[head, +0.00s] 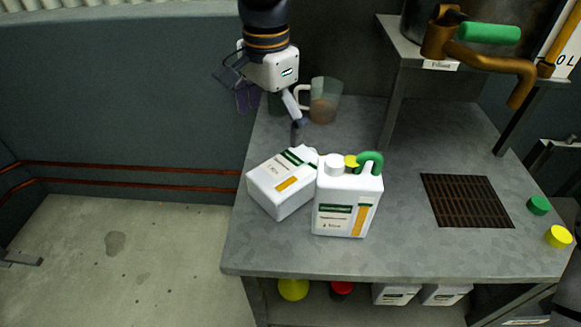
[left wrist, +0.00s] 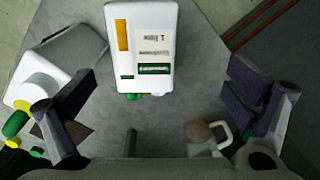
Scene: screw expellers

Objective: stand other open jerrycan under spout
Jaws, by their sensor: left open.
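Two white jerrycans are on the grey table. One jerrycan (head: 346,205) stands upright, with a white neck, a yellow part and a green ring on top. The other jerrycan (head: 283,184) is just left of it and appears to lie over, label up. In the left wrist view this lying jerrycan (left wrist: 142,42) is ahead, between the finger directions, and the standing one (left wrist: 42,80) is at left. My left gripper (head: 272,112) is open and empty, behind the lying jerrycan; its fingers show wide apart in the wrist view (left wrist: 165,108). The bronze spout (head: 520,85) is at upper right. My right gripper is out of view.
A brown grate (head: 467,200) is set in the table's right part and is clear. A green cap (head: 538,205) and a yellow cap (head: 558,236) lie right of it. A jug (head: 326,100) with brownish contents stands behind. A shelf post (head: 392,115) rises at the back.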

